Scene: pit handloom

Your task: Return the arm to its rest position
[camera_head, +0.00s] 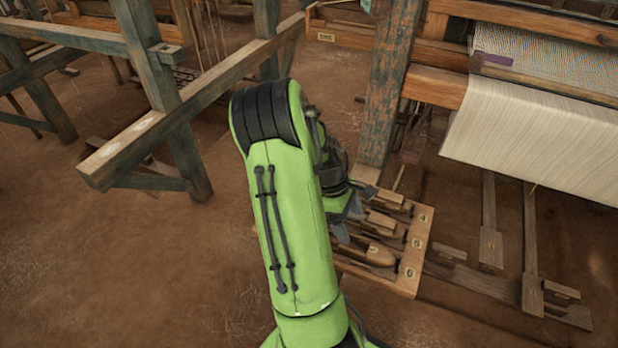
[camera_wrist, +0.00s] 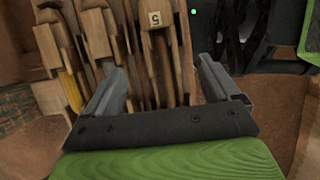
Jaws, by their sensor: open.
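My green arm (camera_head: 285,215) reaches forward from the bottom middle of the head view and bends down to the right. My gripper (camera_head: 350,215) is partly hidden behind the arm, over a wooden rack of shuttles. In the wrist view my gripper (camera_wrist: 160,80) has its two fingers wide apart, with nothing held between them. A wooden piece with a number 5 tag (camera_wrist: 155,20) shows just beyond and between the fingers. I cannot tell how far the fingertips are from the wood.
The wooden rack (camera_head: 410,250) with numbered slots stands right of my arm. A loom post (camera_head: 388,90) rises behind it, and the loom with cream cloth (camera_head: 540,130) fills the upper right. A timber frame (camera_head: 180,115) stands at the upper left. Brown floor (camera_head: 120,270) is open at lower left.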

